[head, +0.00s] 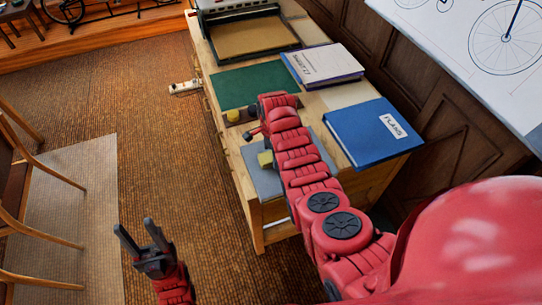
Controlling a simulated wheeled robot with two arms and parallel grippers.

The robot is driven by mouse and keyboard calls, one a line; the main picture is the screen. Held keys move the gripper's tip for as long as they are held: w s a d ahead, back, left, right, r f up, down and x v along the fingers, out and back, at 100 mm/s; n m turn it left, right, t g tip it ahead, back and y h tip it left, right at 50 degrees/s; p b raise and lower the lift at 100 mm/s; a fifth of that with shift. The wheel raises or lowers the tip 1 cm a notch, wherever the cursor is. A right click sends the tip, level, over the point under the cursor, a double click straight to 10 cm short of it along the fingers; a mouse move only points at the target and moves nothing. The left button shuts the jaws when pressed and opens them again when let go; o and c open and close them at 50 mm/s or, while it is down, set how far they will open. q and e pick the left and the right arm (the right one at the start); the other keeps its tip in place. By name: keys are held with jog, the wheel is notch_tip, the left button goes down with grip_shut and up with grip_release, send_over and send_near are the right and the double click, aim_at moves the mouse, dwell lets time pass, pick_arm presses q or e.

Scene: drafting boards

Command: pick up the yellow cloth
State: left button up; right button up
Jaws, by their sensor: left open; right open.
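A small pale yellow thing (265,159) lies on a grey mat (262,180) on the wooden table, just left of my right arm. A smaller, deeper yellow thing (233,116) sits farther back near the table's left edge. Both are too small to tell which is the cloth. My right arm reaches over the table; its gripper (253,134) is mostly hidden behind the arm, with a dark part showing between the two yellow things. It holds nothing that I can see. My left gripper (134,225) is open and empty, over the floor left of the table.
A green mat (246,85), a white-covered binder (324,63), a blue binder (372,131) and a dark-framed tray (250,38) lie on the table. Wooden chairs (40,205) stand at left. A drawing board (480,35) is at upper right.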

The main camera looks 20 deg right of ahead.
jog(key=shift+f, duration=0.45)
jog(key=c, duration=1.3)
jog(key=shift+w+r, duration=0.1)
